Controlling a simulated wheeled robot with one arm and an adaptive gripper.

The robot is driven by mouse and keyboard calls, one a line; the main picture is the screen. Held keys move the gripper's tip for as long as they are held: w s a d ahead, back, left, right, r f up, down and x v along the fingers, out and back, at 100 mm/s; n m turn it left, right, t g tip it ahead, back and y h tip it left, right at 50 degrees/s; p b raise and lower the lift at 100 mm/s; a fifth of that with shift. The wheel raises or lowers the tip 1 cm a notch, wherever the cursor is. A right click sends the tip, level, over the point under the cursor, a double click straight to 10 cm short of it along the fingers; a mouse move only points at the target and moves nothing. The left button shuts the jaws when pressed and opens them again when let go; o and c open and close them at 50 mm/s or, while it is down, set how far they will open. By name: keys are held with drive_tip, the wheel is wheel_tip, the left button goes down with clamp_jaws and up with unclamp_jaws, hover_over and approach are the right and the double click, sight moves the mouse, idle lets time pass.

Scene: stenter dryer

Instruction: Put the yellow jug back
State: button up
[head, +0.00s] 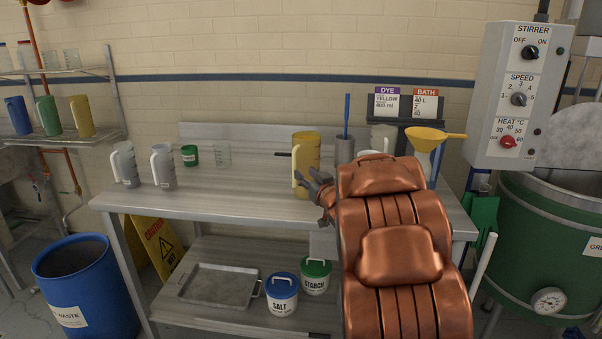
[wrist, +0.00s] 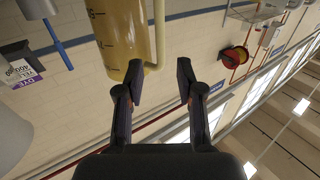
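A yellow jug (head: 309,150) stands upright on the metal workbench, with its pale handle toward the left. In the wrist view the jug (wrist: 118,35) fills the top middle, with volume marks on its side and its handle on its right. My gripper (head: 318,186) is low beside the jug's handle. In the wrist view my gripper (wrist: 160,66) is open, its fingers apart, with the handle just ahead of the gap and nearer the left finger. I cannot tell whether a finger touches the jug. Another yellow jug (head: 82,116) stands on the wall shelf at left.
The wall shelf (head: 75,141) also holds a blue jug (head: 18,115) and a green jug (head: 48,115). A yellow funnel (head: 427,138) is at right.

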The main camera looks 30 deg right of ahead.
drive_tip(key=shift+s+a, duration=0.15)
drive_tip(key=shift+s, duration=0.85)
drive_tip(key=shift+s+a, duration=0.15)
drive_tip(key=shift+s, duration=0.85)
drive_tip(key=shift+a+f, duration=0.1)
drive_tip(key=s+a+f+m+g+h, duration=0.1)
drive_tip(key=s+a+f+g, duration=0.5)
drive_tip(key=s, duration=0.3)
drive_tip(key=s+a+f+g, duration=0.5)
drive_tip(key=s+a+g, duration=0.1)
drive_tip(key=s+a, duration=0.25)
drive_tip(key=s+a+n+g+y, duration=0.1)
drive_tip(key=s+a+g, duration=0.1)
drive_tip(key=s+a, duration=0.3)
drive_tip(key=s+a+f+g+y, duration=0.1)
drive_tip(key=s+a+g, duration=0.2)
drive_tip(key=s, duration=0.8)
drive_tip(key=s+a+n+g+y, duration=0.1)
drive_tip(key=s+a+g, duration=0.1)
drive_tip(key=s+a, duration=0.4)
drive_tip(key=shift+s+a+f+n+g+y, duration=0.3)
drive_tip(key=shift+s+a+f+g, duration=0.1)
drive_tip(key=shift+s, duration=0.8)
